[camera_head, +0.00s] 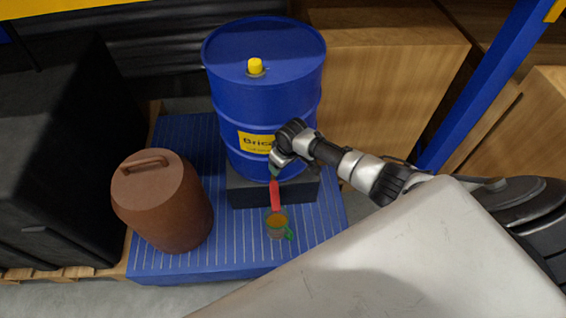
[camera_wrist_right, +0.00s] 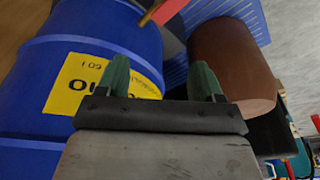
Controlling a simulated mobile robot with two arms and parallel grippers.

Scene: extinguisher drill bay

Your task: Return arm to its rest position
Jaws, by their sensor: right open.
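My right arm comes in from the right in the head view. Its gripper (camera_head: 275,172) is in front of the lower part of the blue drum (camera_head: 222,85), just above a red piece (camera_head: 275,195). In the right wrist view the two green fingers of the right gripper (camera_wrist_right: 162,78) stand wide apart with nothing between them. The drum (camera_wrist_right: 105,25) with its yellow label is at the left there, and the red piece (camera_wrist_right: 170,10) is at the top edge, beyond the fingers. I cannot tell whether the gripper touches the drum. My left gripper is not in view.
A brown lidded container (camera_head: 165,205) stands at the left. A wooden crate (camera_head: 385,75) and blue post (camera_head: 485,85) are at the right.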

